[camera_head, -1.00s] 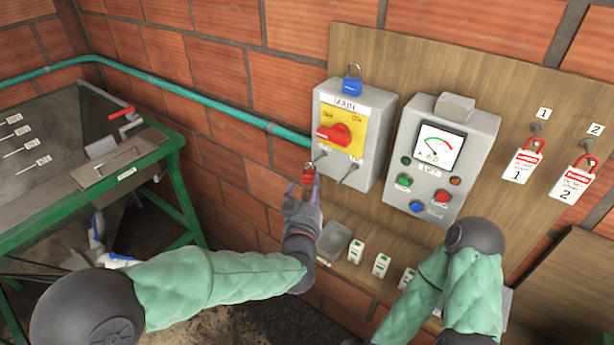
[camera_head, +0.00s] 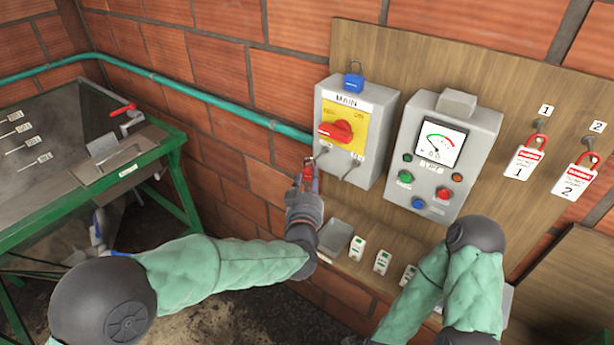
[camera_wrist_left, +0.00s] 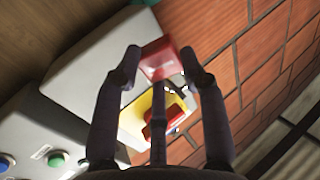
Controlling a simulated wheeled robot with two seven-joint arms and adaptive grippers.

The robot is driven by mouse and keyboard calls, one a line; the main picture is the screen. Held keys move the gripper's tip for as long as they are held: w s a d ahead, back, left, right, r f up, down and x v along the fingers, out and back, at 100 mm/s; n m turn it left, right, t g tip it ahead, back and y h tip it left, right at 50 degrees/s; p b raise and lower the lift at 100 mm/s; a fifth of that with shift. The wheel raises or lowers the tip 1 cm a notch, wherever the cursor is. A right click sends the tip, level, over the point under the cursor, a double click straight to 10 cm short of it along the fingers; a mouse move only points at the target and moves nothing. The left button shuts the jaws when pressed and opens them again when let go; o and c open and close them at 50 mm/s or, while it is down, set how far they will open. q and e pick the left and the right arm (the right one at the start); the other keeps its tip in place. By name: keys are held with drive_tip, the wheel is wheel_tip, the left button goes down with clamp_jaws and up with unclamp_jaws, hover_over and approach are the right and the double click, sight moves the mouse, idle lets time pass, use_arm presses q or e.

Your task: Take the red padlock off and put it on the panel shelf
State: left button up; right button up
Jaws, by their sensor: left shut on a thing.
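The red padlock (camera_head: 308,173) is at the lower left edge of the grey MAIN switch box (camera_head: 330,102). My left gripper (camera_head: 306,180) is shut on it. In the left wrist view the red padlock body (camera_wrist_left: 160,60) sits between the fingertips, in front of the box with its yellow plate and red knob. Whether its shackle is still through the box's left metal loop (camera_head: 319,157) I cannot tell. The panel shelf (camera_head: 345,263) runs along the bottom of the wooden board, below and right of the gripper. My right gripper is out of sight; only its arm shows.
A blue padlock (camera_head: 353,84) is on top of the MAIN box. A grey meter box (camera_head: 463,115) stands to its right. A grey tray (camera_head: 337,237) and several small white tags (camera_head: 381,262) occupy the shelf area. Tagged padlocks (camera_head: 524,160) hang at right. A green pipe (camera_head: 220,105) crosses the wall.

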use_arm(q)
drive_tip(key=shift+r, duration=0.2)
drive_tip(key=shift+r, duration=0.25)
drive_tip(key=s+a, duration=1.1)
drive_tip(key=s, duration=0.4)
drive_tip(key=a+f+y+b, duration=0.1)
drive_tip(key=a+f+b, duration=0.1)
drive_tip(key=f, duration=1.3)
drive_tip(key=a+f+n+y+b, duration=0.1)
drive_tip(key=a+f, duration=0.4)
drive_tip(key=f, duration=1)
drive_tip(key=shift+a+f+b, duration=0.2)
drive_tip(key=shift+f+b, duration=0.2)
